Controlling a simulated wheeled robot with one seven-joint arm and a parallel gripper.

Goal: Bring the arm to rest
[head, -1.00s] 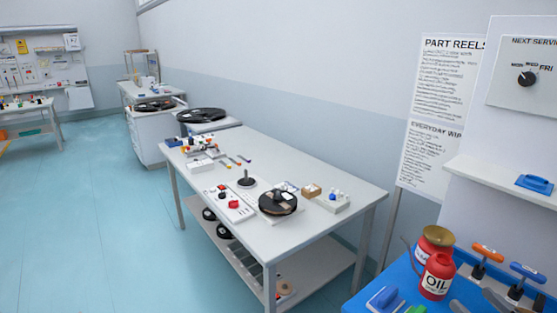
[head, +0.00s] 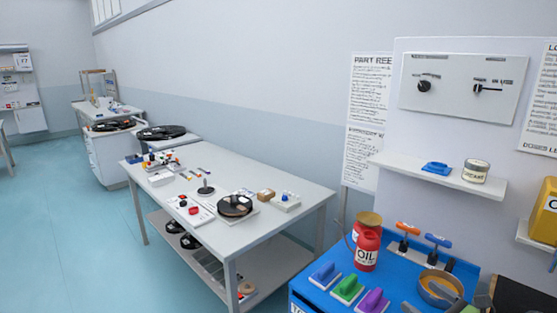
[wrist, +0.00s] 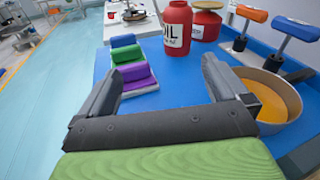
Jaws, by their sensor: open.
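My gripper (wrist: 161,68) shows in the wrist view with its two dark fingers spread apart and nothing between them. It is over the blue bench top (wrist: 185,98). Purple (wrist: 137,77), green (wrist: 127,54) and blue (wrist: 123,40) blocks lie beyond the left finger. The red oil can (wrist: 176,28) stands upright ahead, apart from the fingers. A round tan container (wrist: 277,92) with orange contents is close by the right finger. A green grained surface (wrist: 170,165) fills the bottom edge; I cannot tell what it is.
In the head view, orange-topped (head: 408,229) and blue-topped (head: 438,241) tools stand behind the container. A wall shelf (head: 440,177) holds a blue item (head: 437,168) and a tin (head: 476,171). The white table (head: 270,182) carries reels and small parts. Open floor (head: 80,240) lies left.

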